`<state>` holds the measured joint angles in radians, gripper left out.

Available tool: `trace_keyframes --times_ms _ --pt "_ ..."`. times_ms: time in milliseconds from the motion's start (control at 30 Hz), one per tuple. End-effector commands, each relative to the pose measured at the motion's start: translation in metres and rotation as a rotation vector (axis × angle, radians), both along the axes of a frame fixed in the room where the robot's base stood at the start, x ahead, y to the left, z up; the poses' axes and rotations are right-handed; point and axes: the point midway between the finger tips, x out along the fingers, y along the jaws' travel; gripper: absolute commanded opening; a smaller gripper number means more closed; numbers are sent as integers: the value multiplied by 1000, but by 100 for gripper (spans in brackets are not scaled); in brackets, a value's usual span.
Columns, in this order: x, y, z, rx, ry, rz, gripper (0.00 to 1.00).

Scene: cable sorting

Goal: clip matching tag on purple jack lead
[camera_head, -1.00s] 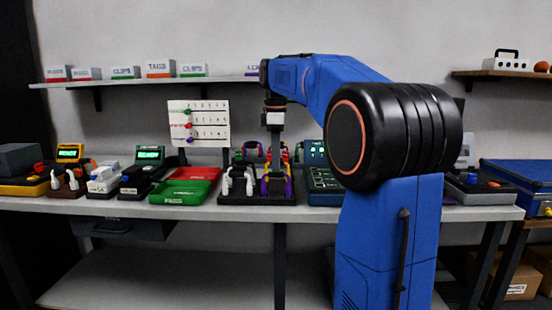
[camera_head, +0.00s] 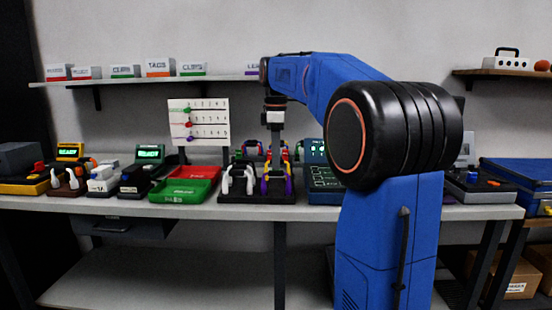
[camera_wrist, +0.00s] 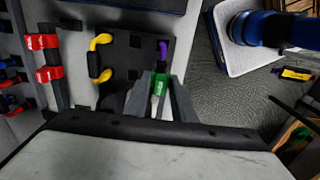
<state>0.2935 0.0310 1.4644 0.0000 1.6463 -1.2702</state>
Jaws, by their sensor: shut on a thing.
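My gripper (camera_wrist: 160,98) is shut on a small green tag (camera_wrist: 161,84), with a pale part showing below it between the fingers. The purple jack lead (camera_wrist: 163,50) lies on its black rack just ahead of the tag. The tag sits at or very near the lead's lower end; I cannot tell whether it is clipped on. In the head view my gripper (camera_head: 275,150) points straight down over the black rack (camera_head: 257,198). Purple shows at the rack's right side there, partly hidden by the gripper.
A yellow lead (camera_wrist: 97,55) lies left of the purple one. White leads (camera_head: 238,179) stand at the rack's left front. A green tray (camera_head: 182,192) and a red tray (camera_head: 198,172) are to the left. A card with coloured markers (camera_head: 210,120) stands behind. A dark screen device is close on the right.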

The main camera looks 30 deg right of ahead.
Motion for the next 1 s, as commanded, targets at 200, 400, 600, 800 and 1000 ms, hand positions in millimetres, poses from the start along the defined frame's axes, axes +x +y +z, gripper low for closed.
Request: trace_keyframes --times_ms 200,400,600,800,1000 --pt "0 0 -2 0 0 0 3" --pt "0 0 -6 -1 -1 0 3" --pt "0 0 -10 0 0 0 3" --pt "0 0 -11 0 0 0 3" --pt "0 0 -11 0 0 0 3"
